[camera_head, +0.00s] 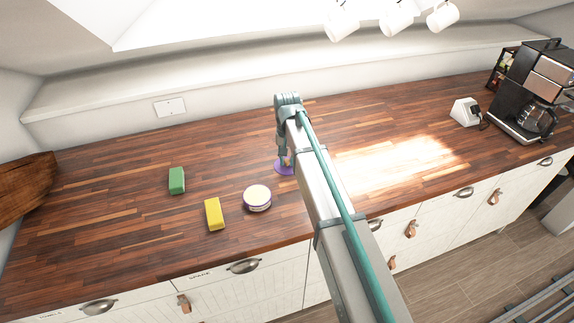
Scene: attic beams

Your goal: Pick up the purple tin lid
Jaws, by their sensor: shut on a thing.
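The purple tin lid (281,169) is on or just above the wooden counter, right of a round tin. My gripper (284,160) points down at it and is shut on it. My arm hides the lid's right side, and the fingertips are small and partly hidden. I cannot tell whether the lid touches the counter.
A round tin (257,197) with a pale top stands just left of the lid. A yellow block (214,214) and a green block (177,181) lie further left. A coffee maker (535,100) and a small white device (466,112) stand far right.

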